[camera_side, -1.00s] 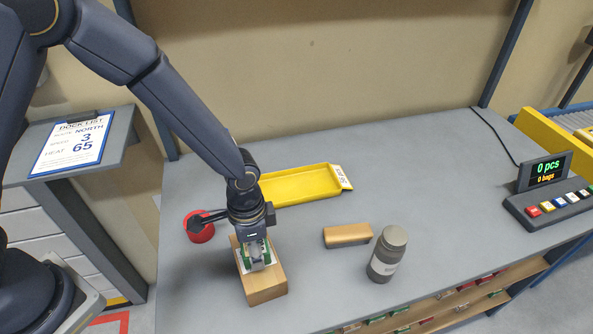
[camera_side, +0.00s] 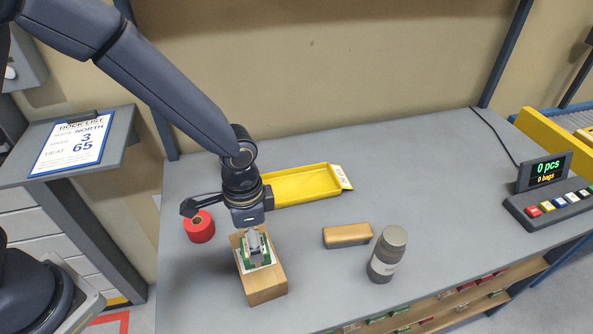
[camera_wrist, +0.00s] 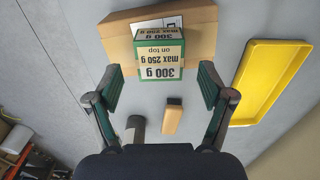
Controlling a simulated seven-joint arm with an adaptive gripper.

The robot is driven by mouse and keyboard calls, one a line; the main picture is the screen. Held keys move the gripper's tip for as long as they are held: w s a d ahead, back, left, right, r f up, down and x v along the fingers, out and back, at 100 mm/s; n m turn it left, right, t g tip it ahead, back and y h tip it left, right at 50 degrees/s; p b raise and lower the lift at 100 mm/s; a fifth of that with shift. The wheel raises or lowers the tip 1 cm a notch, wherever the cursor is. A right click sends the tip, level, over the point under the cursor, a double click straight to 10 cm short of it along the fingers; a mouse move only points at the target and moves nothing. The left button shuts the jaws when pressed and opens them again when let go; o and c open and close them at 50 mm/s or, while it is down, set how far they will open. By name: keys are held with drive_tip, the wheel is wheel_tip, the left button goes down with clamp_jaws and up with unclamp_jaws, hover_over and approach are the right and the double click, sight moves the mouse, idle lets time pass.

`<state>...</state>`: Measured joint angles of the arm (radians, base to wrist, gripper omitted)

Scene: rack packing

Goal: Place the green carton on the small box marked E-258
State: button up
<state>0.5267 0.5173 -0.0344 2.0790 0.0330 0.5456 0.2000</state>
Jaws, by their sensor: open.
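The green carton (camera_side: 258,262) has a pale label and sits upright on a larger brown box (camera_side: 265,287) in the side view. In the wrist view the carton (camera_wrist: 160,57) shows "300 g" and "max 250 g on top", and the brown box (camera_wrist: 120,30) lies under it. A white label on that box is partly hidden by the carton. I cannot read E-258 on any box. My gripper (camera_side: 256,243) is just above the carton. In the wrist view my gripper (camera_wrist: 162,92) is open and empty, its fingers spread wider than the carton.
A small brown block (camera_side: 347,235) and a grey bottle (camera_side: 387,258) stand to the right. A yellow tray (camera_side: 300,186) lies behind, and a red roll (camera_side: 200,230) is at left. A display (camera_side: 545,170) with buttons stands far right. The table between bottle and display is clear.

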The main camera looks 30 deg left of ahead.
drive_tip(key=s+a+r+n+t, duration=0.1)
drive_tip(key=a+r+n, duration=0.1)
drive_tip(key=a+r, duration=0.5)
drive_tip(key=s+a+r+n+t, duration=0.1)
drive_tip(key=a+r+n+t, duration=0.15)
drive_tip(key=r, duration=0.85)
drive_tip(key=s+a+r+n+t, duration=0.2)
drive_tip(key=s+a+r+n, duration=0.2)
drive_tip(key=s+a, duration=0.4)
drive_tip(key=shift+s+a+r, duration=0.35)
drive_tip(key=shift+a+r, duration=0.05)
drive_tip(key=shift+a, duration=0.4)
